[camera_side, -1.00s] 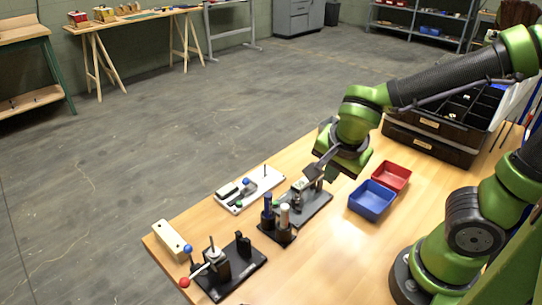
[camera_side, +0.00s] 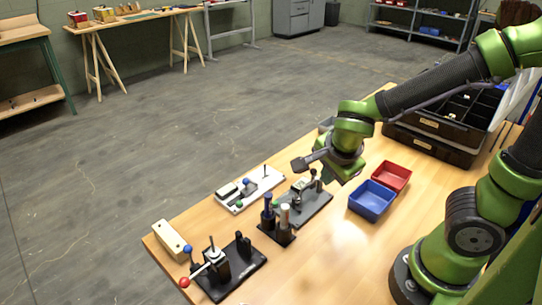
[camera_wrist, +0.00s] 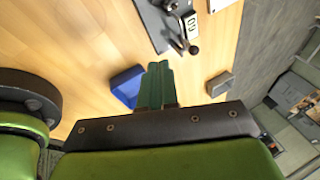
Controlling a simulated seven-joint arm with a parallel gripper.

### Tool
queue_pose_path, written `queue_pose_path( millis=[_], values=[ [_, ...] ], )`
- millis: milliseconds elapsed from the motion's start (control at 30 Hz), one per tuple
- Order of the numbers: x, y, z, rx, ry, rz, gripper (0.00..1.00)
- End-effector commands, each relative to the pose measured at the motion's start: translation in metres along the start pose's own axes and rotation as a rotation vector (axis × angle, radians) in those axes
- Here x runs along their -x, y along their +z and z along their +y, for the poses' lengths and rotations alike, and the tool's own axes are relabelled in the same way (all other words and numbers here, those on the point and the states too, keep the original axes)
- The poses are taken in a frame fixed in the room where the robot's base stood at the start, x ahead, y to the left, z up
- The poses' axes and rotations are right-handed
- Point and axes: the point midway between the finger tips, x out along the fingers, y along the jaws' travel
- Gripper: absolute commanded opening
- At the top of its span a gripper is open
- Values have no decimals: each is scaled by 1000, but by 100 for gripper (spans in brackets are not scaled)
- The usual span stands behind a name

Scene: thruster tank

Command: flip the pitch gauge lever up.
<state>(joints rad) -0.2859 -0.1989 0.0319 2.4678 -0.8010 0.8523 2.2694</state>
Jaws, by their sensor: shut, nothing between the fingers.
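A dark plate fixture (camera_side: 306,208) sits on the table in the side view, with a light block and a short dark-knobbed lever (camera_side: 314,174) on it. The knob end appears raised above the plate. In the wrist view the same fixture (camera_wrist: 156,24) is at the top, with its dark knobbed lever (camera_wrist: 192,48). No name is readable, so I cannot be sure it is the pitch gauge. My gripper (camera_side: 299,164) is above and behind this fixture, apart from it. Its fingers (camera_wrist: 160,68) are shut and empty in the wrist view.
A red-balled lever fixture (camera_side: 238,260) is at the front left. A white board (camera_side: 235,202) with coloured knobs and a holder with upright cylinders (camera_side: 276,236) stand nearby. A blue bin (camera_side: 371,205) and a red bin (camera_side: 397,174) lie right.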

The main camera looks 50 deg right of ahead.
Motion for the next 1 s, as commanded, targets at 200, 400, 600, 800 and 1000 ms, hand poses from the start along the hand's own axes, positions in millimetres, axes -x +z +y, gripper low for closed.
queue_pose_path(
  millis=[200, 400, 600, 800, 1000],
  values=[
    [-48, -1, 2, 3, 10, 4, 0],
    [-74, -5, -10, -6, 1, 1, 0],
    [-80, -13, -30, -3, 1, 0, 0],
    [-82, -15, -35, 0, 0, 0, 0],
    [-81, -15, -35, 0, 0, 0, 0]
  ],
)
